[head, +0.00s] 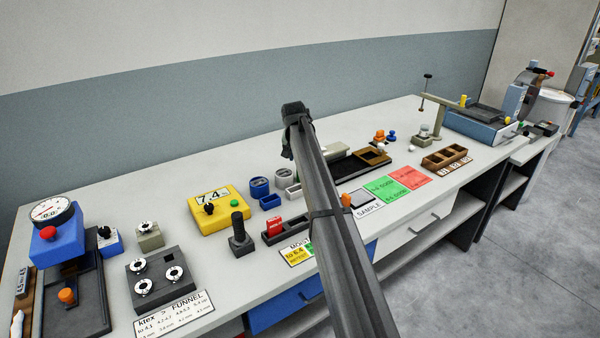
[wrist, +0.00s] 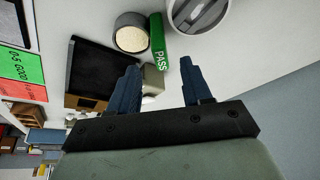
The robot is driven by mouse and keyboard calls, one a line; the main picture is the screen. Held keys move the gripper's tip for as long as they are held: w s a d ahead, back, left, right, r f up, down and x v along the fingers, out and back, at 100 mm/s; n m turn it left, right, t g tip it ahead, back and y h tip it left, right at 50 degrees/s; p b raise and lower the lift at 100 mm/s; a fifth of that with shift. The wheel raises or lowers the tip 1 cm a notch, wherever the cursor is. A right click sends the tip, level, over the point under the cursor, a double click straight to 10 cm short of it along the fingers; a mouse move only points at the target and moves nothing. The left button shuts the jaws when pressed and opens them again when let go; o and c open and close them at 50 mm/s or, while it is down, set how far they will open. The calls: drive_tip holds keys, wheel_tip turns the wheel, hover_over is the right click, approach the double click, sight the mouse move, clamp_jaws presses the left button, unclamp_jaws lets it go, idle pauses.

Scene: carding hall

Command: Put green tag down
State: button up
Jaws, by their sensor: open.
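The green tag (wrist: 158,42), lettered PASS, lies on the bench in the wrist view, between a round grey pot (wrist: 118,42) with pale contents and a white round container (wrist: 227,17). My gripper (wrist: 160,66) is open, with its blue fingers apart and nothing held between them. The tag shows just past the fingertips and appears clear of both. The height of the fingers above the bench is hard to judge. In the head view my arm covers the middle of the bench, and I cannot make out the tag or the fingers there.
A dark tray (wrist: 95,72) is left of my fingers in the wrist view. A pale block (wrist: 153,80) shows between them. In the head view, a yellow meter (head: 219,222), green card (head: 384,188) and red card (head: 410,177) lie around my arm.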

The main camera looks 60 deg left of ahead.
drive_tip(key=shift+x, duration=2.6)
drive_tip(key=shift+c, duration=0.3)
clamp_jaws()
